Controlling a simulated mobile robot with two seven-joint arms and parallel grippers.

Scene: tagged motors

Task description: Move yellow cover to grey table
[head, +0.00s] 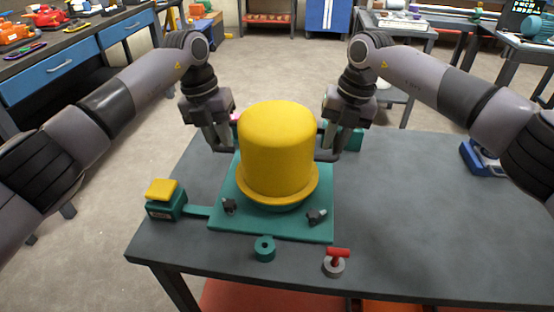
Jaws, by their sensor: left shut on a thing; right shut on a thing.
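The yellow cover (278,150) is a domed cylinder with a wide rim, upright at the centre of the head view. It is over a green base plate (228,212), and a strip of green shows just under its rim. My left gripper (226,146) is at the cover's left side and my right gripper (326,154) at its right side. Both are shut on the cover's sides, with the fingertips partly hidden behind it. The grey table (430,200) carries the green plate on its left part. What is inside the cover is hidden.
A green box with a yellow top (163,196) stands left of the plate. Black clamps (317,216), a green ring (264,249) and a red-handled tool (337,260) sit near the front. A blue object (482,158) is at the right edge. The table's right middle is clear.

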